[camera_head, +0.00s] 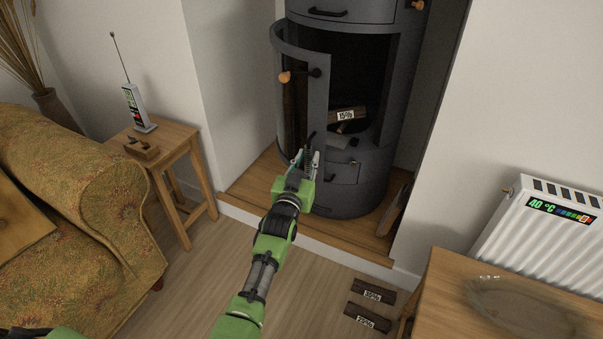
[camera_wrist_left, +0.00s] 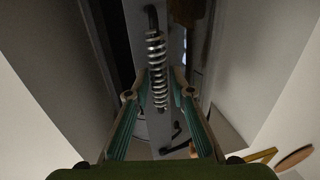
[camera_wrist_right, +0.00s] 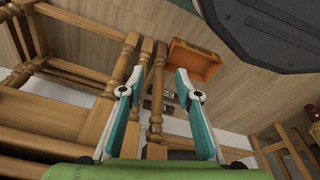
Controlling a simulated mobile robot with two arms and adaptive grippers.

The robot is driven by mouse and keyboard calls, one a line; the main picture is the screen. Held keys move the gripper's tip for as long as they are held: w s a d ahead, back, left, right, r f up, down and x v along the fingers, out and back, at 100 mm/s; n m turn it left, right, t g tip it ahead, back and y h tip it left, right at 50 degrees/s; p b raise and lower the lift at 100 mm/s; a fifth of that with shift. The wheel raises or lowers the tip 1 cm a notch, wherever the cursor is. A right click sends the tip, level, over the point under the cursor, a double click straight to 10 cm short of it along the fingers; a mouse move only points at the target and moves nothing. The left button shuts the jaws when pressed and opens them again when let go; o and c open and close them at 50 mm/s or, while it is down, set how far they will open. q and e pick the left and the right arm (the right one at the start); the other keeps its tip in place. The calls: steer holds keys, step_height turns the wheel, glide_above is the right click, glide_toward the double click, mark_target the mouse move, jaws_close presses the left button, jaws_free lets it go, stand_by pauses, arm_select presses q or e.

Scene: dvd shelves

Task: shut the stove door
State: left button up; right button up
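The dark grey stove (camera_head: 375,120) stands in the alcove. Its curved door (camera_head: 314,105) is swung open, with a wooden knob (camera_head: 285,77) on its front, and the firebox shows behind it. My left gripper (camera_head: 308,158) is at the lower part of the door. In the left wrist view a coiled metal handle (camera_wrist_left: 157,70) lies between the fingers of my left gripper (camera_wrist_left: 161,75). The fingers are partly closed around it, with a thin gap visible at the right finger. My right gripper (camera_wrist_right: 160,75) is open and empty in its wrist view, outside the head view.
Logs (camera_head: 347,114) lie in the firebox. A side table (camera_head: 165,150) and patterned sofa (camera_head: 85,200) stand left; a radiator (camera_head: 540,240) and wooden table (camera_head: 450,300) right. Turned wooden legs (camera_wrist_right: 155,100) are near my right gripper.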

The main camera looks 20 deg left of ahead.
arm_select(q)
steer(key=s, duration=1.1)
steer(key=shift+d, duration=0.25)
